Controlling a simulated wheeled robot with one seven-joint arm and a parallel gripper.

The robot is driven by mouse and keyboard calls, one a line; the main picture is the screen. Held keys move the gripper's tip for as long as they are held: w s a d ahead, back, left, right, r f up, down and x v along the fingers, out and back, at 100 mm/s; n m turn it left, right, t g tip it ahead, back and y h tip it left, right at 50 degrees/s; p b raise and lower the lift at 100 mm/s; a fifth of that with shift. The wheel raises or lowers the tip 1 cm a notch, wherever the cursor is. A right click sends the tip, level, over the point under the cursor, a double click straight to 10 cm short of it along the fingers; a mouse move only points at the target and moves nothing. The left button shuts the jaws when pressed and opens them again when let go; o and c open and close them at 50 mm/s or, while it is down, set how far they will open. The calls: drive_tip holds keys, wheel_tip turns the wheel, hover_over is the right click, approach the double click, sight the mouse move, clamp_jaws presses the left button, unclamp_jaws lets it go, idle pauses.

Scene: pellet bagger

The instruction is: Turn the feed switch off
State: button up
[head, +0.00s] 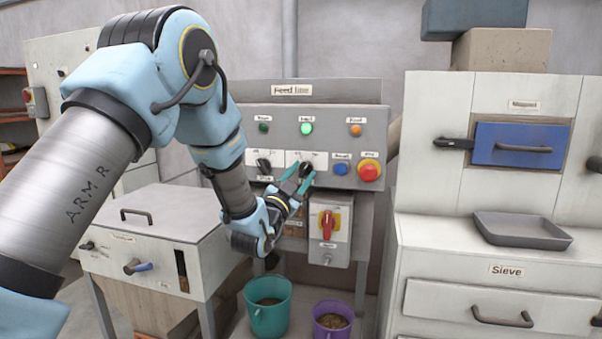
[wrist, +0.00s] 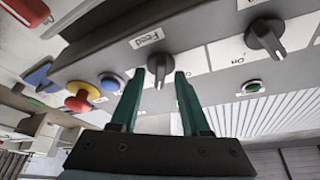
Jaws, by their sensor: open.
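The feed switch (head: 306,170) is a black rotary knob on a white plate on the grey control panel. In the wrist view the knob (wrist: 159,66) sits beside a label reading "Feed", its pointer roughly downward in that picture. I cannot tell its setting for sure. My gripper (head: 299,179) is open in front of the panel at this knob. In the wrist view the two green fingers of my gripper (wrist: 160,78) stand one on each side of the knob, with gaps showing. The fingertips partly hide the knob's plate in the head view.
A second black knob (head: 264,165) is to the left. A blue button (head: 341,168) and a red emergency button (head: 369,171) are to the right. A red rotary handle (head: 329,224) is below. A middle green lamp (head: 306,129) looks lit. Buckets (head: 268,318) stand below.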

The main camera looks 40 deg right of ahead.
clamp_jaws()
drive_tip(key=shift+f+b, duration=0.15)
drive_tip(key=shift+b, duration=0.4)
drive_tip(key=n+b, duration=0.1)
drive_tip(key=b, duration=0.1)
drive_tip(key=n+t+b, duration=0.1)
drive_tip(key=shift+f+n+t+b, duration=0.3)
drive_tip(key=shift+n+b, duration=0.1)
drive_tip(key=n+t+b, duration=0.2)
drive_tip(key=n+b, duration=0.1)
drive_tip(key=b, duration=0.2)
drive_tip(key=shift+s+n+y, duration=0.15)
drive_tip(key=shift+n+y, duration=0.15)
drive_tip(key=shift+y, duration=0.1)
drive_tip(key=n+t+y+b, duration=0.1)
drive_tip(key=n+b, duration=0.2)
drive_tip(key=n+t+y+b, duration=0.1)
drive_tip(key=n+b, duration=0.2)
drive_tip(key=shift+s+d+r+n+t+b, duration=0.1)
drive_tip(key=shift+s+d+n+t+b, duration=0.05)
drive_tip(key=shift+n+t+b, duration=0.15)
drive_tip(key=n+y+b, duration=0.1)
drive_tip(key=n, duration=0.1)
drive_tip(key=n+t+y+b, duration=0.1)
drive_tip(key=n+b, duration=0.1)
drive_tip(key=shift+r, duration=0.2)
drive_tip(key=shift+r+n, duration=0.1)
drive_tip(key=shift+n, duration=0.3)
